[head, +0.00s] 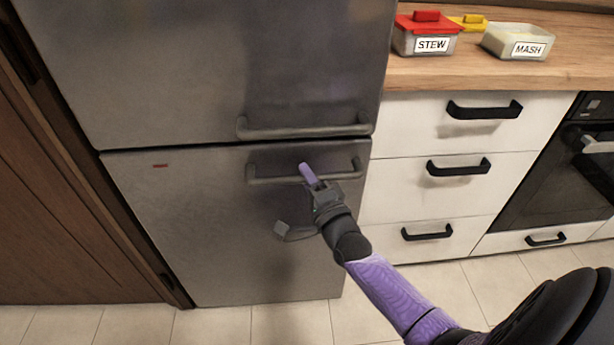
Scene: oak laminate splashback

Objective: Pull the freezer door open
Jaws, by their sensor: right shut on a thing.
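The freezer door (190,220) is the lower grey metal door of a tall fridge-freezer, and it looks closed, in line with the cabinet. Its horizontal grey handle (273,181) runs along the upper part of the door. My right gripper (309,174) is shut on this handle near its middle, with a purple fingertip showing above the bar. The other finger is hidden behind the gripper and handle. My left gripper is not in view.
The upper fridge door (200,70) with its own handle (305,130) is just above. White drawers (400,188) with black handles and an oven (560,175) stand to the right. Tubs marked STEW (427,40) and MASH (515,42) sit on the wooden counter. The tiled floor ahead looks clear.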

